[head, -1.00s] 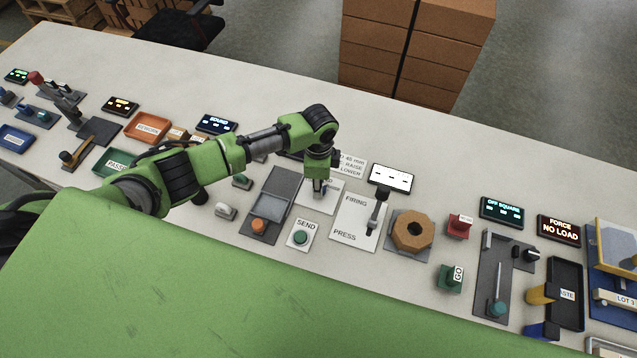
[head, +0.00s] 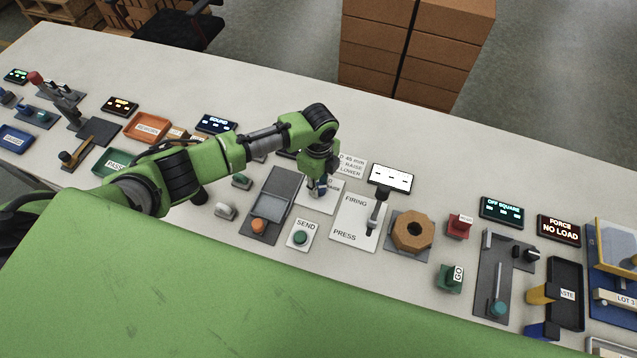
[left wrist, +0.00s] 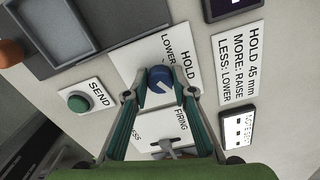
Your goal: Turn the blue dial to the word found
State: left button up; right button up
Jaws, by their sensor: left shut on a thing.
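The blue dial (left wrist: 160,79) with a white pointer line sits on a white card (left wrist: 128,55) in the left wrist view. The words LOWER and HOLD show on the card; other lettering is hidden by my fingers. My left gripper (left wrist: 160,93) reaches down with one finger on each side of the dial and is shut on it. In the head view my left gripper (head: 320,188) is over the same card (head: 322,199) and mostly covers the dial. My right gripper is in neither view.
A lit display (head: 391,178) stands behind the FIRING/PRESS card (head: 347,225) and its lever. A green SEND button (head: 300,237) and a grey panel (head: 283,188) lie to the left. A wooden octagonal ring (head: 413,231) is to the right.

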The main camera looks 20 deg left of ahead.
aim_at(319, 186)
pick_arm(q)
jog(key=shift+d, duration=0.1)
jog(key=o, duration=1.1)
jog(key=shift+r, duration=0.1)
notch_tip(319, 186, up, 12)
dwell(0.3)
